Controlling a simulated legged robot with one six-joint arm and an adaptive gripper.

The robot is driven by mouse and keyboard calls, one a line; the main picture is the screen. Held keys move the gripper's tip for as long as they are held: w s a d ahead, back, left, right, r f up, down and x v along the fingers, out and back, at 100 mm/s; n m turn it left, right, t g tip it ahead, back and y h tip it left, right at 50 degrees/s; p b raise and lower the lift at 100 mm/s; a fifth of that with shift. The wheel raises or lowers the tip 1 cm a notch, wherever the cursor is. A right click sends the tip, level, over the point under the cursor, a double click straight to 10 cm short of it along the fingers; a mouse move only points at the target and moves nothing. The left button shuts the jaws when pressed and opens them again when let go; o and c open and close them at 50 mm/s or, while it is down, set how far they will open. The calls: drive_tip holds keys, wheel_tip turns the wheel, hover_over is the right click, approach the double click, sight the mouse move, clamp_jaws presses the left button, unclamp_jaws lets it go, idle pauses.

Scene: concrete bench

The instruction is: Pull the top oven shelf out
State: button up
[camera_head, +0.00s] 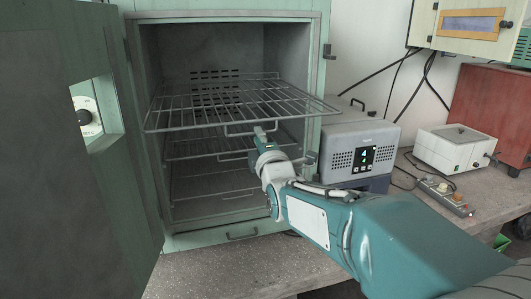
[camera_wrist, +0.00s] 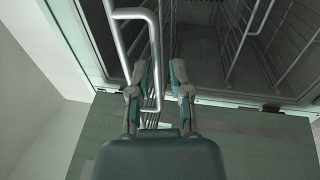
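The top oven shelf (camera_head: 215,108) is a wire rack sticking partly out of the open green oven (camera_head: 228,17). A bent wire handle (camera_head: 235,134) hangs at its front edge. My gripper (camera_head: 262,136) is at the right part of this handle, just below the shelf's front edge. In the wrist view, my gripper (camera_wrist: 162,66) has its two fingers apart. A length of the handle (camera_wrist: 156,50) runs between them, nearer the left finger. Whether it touches that finger I cannot tell.
Lower wire shelves (camera_head: 205,150) sit inside the oven. The oven door (camera_head: 75,170) stands open at the left. A grey box with a display (camera_head: 360,153) is close to the oven's right side. A white device (camera_head: 453,148) and a power strip (camera_head: 443,195) lie farther right on the bench.

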drive_tip(key=v, duration=1)
drive_tip(key=shift+s+f, duration=0.2)
drive_tip(key=shift+s, duration=0.05)
drive_tip(key=shift+d, duration=0.1)
drive_tip(key=s+d+f+m+g+h, duration=0.2)
drive_tip(key=s+d+f+m+g, duration=0.2)
drive_tip(key=s+m, duration=0.3)
drive_tip(key=s+d+f+m+g+h, duration=0.1)
drive_tip(key=s+d+f+m+g, duration=0.4)
drive_tip(key=s+f+m, duration=0.1)
drive_tip(key=s+d+f+m+g+h, duration=0.2)
drive_tip(key=s+d+f+m+g, duration=0.2)
drive_tip(key=s+m, duration=0.4)
drive_tip(key=shift+s+f+g+h, duration=0.35)
drive_tip(key=shift+s+f, duration=0.25)
drive_tip(key=shift+s, duration=0.65)
drive_tip(key=shift+d, duration=0.15)
